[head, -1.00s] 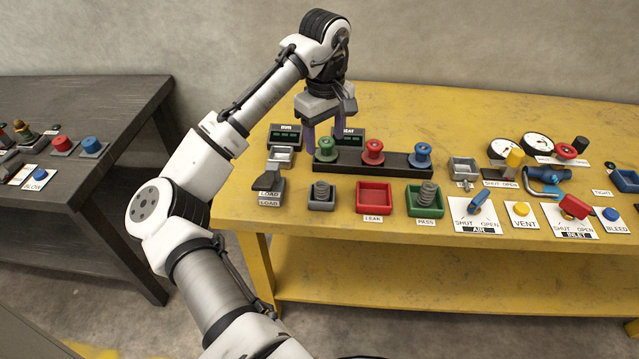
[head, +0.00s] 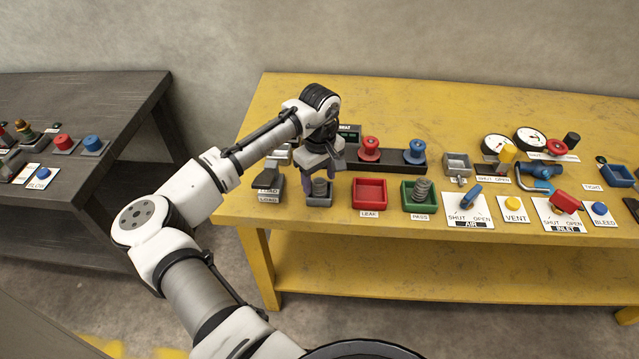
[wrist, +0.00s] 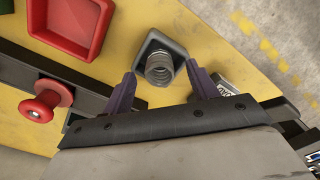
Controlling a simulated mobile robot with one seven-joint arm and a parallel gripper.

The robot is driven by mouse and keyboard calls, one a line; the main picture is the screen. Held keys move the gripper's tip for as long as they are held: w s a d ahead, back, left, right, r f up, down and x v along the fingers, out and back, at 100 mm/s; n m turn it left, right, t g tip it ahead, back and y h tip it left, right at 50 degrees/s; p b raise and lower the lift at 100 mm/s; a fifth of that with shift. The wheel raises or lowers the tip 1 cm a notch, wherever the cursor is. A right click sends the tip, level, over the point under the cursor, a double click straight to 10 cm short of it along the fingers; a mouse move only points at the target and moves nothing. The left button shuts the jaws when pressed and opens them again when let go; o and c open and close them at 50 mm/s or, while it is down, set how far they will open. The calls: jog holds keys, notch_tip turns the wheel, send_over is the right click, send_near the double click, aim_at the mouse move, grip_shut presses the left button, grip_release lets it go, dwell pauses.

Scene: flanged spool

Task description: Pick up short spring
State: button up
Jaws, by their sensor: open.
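The short spring (head: 320,187) stands upright in a small grey square holder (head: 318,201) near the front edge of the yellow table. It also shows in the wrist view as a coiled metal ring (wrist: 159,68) inside its holder. My gripper (head: 322,189) is open, with its purple fingers pointing down. In the wrist view the fingertips (wrist: 159,75) lie to either side of the holder, with the spring between them in the picture. I cannot tell how far above the spring they are. A taller spring (head: 422,188) stands in the green PASS tray.
The red LEAK tray (head: 369,194) is empty, just right of the holder. Behind is a dark rack with a red spool (head: 370,148) and a blue spool (head: 414,152). The LOAD switch (head: 269,179) is close on the left. Valves and buttons fill the right side.

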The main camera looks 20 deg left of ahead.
jog(key=shift+f, duration=0.6)
jog(key=c, duration=1.1)
jog(key=shift+r, duration=0.1)
